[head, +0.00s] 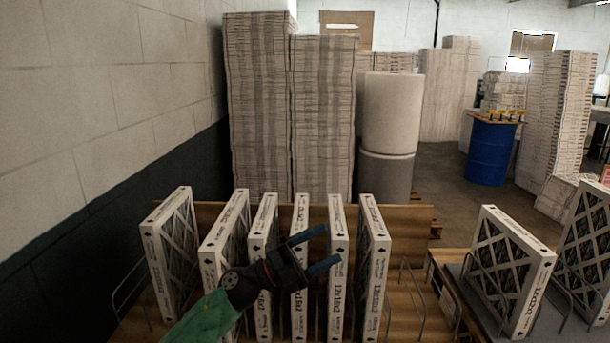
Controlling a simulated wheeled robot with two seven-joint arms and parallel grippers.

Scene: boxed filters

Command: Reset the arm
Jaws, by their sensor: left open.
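My left arm comes in from the bottom in a green sleeve. My left gripper (316,249) is open, its two blue-tipped fingers pointing right, in front of the row of boxed filters. Its fingers overlap the middle filters in the picture; I cannot tell if they touch. Several white-framed filters stand upright in the wooden rack, among them the leftmost filter (153,262), the second filter (212,262) and the rightmost of the row (376,268). The gripper partly hides the third and fourth filters. My right gripper is not in view.
A second rack at right holds a tilted filter (527,282) and another filter (590,240) at the edge. Wire dividers (405,300) stand in a free slot right of the row. Behind are tall stacks (258,110), white rolls (390,110) and a blue barrel (490,152). A wall runs along the left.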

